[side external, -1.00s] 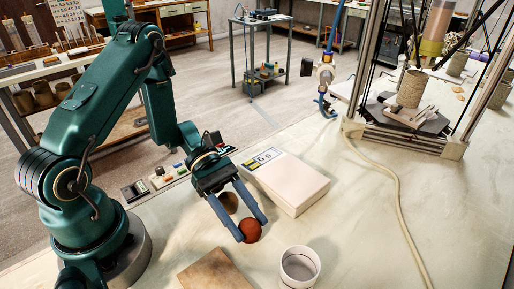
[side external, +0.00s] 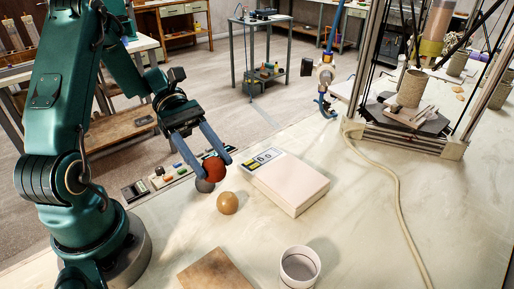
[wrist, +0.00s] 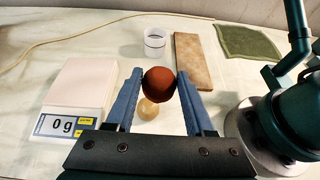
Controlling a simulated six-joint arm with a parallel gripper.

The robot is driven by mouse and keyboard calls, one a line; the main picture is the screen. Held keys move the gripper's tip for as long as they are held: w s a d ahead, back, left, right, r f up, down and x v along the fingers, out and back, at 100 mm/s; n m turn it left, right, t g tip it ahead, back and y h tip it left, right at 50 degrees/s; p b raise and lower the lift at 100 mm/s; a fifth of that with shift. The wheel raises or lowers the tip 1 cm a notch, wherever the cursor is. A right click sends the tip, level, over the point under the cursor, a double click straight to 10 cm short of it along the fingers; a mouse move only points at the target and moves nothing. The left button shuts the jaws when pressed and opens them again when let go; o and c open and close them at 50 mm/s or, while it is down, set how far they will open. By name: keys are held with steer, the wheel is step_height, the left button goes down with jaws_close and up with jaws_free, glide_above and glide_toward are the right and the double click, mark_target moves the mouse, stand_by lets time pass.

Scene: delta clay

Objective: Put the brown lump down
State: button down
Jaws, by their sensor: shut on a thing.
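The brown lump (side external: 213,169), a reddish-brown ball, is between the fingertips of my gripper (side external: 216,166). In the wrist view the lump (wrist: 159,81) sits between the two blue fingers, and my gripper (wrist: 160,75) is shut on it. It is held above the table, left of the scale in the side view. A tan ball (side external: 228,203) lies on the table nearby; it also shows below the lump in the wrist view (wrist: 148,110). A grey round shape (side external: 204,186) shows just under the held lump in the side view; I cannot tell its exact contact.
A scale with a pale plate (side external: 291,183) reads 0 g in the wrist view (wrist: 62,123). A white cup (side external: 300,266) and a brown board (side external: 214,273) stand nearer the front. A green mat (wrist: 249,42) lies beyond the board. Small control boxes (side external: 160,180) line the left edge.

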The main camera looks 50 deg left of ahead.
steer(key=w+a+r+n+t, duration=0.4)
steer(key=w+r+n+t, duration=0.15)
steer(key=w, duration=0.55)
steer(key=y, duration=0.1)
glide_above(286, 175)
steer(key=shift+m, duration=0.45)
steer(key=f, duration=0.6)
steer(key=shift+s+a+f, duration=0.1)
steer(key=shift+a+f, duration=0.05)
steer(key=shift+a, duration=0.05)
steer(key=shift+d+f, duration=0.1)
steer(key=shift+d, duration=0.1)
steer(key=shift+f, duration=2.05)
steer(key=shift+f, duration=0.1)
steer(key=shift+c, duration=1.3)
jaws_free()
